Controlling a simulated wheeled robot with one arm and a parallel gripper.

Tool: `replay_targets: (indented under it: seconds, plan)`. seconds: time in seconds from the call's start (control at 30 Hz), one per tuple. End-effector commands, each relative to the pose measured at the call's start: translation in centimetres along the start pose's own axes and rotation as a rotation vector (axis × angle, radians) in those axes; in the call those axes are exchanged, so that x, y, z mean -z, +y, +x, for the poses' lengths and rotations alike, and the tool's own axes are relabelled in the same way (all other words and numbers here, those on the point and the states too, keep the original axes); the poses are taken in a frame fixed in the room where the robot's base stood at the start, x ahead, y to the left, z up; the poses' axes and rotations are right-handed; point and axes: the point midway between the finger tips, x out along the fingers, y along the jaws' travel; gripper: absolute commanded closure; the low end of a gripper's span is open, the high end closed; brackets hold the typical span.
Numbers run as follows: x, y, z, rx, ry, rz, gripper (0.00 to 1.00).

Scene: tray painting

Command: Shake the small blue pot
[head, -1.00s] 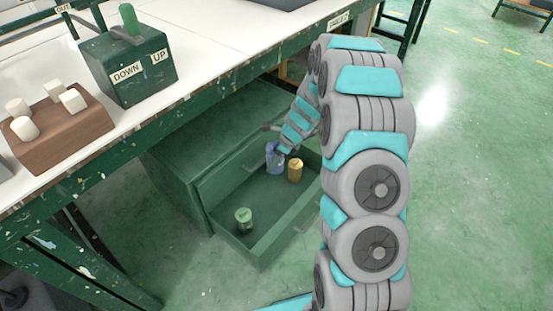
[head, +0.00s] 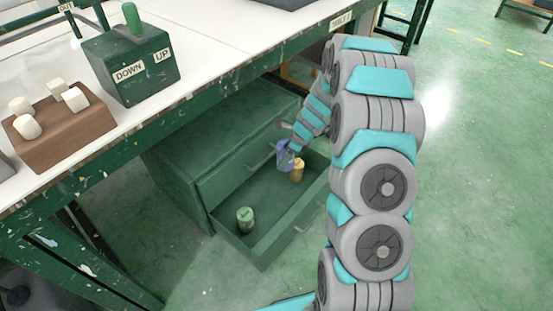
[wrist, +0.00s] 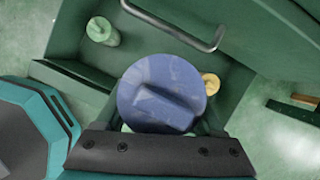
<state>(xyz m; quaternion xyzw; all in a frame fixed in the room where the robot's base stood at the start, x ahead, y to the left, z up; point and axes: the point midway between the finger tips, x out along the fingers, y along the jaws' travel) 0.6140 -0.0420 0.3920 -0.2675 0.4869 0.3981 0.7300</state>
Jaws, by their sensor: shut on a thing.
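The small blue pot (head: 283,157) is over the far end of the open green drawer (head: 237,246). My gripper (head: 291,149) is shut on it. In the wrist view the pot's round blue lid (wrist: 160,80), with a raised bar across it, fills the middle and hides most of its body and my fingertips. The pot looks much nearer the wrist camera than the other pots; how far its base is above the drawer floor is hard to tell.
A yellow pot (head: 297,171) stands close beside the blue one. A green pot (head: 245,219) stands near the drawer's front left. The table (head: 232,49) overhangs the cabinet, with a lever box (head: 130,72) on top.

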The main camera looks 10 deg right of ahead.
Motion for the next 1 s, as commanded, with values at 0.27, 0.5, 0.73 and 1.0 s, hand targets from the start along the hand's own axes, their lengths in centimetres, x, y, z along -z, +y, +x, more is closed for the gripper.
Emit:
replay_targets:
  seconds: [0.27,0.5,0.73,1.0]
  plan:
    - [1.3,-0.8,-0.6,-0.004,0.0,-0.004,0.59]
    - [-2.7,2.1,1.1,-0.008,0.0,-0.005,0.59]
    - [-2.2,1.7,1.0,-0.002,0.0,0.004,0.59]
    - [1.8,-1.2,-0.8,-0.001,0.0,0.001,0.59]
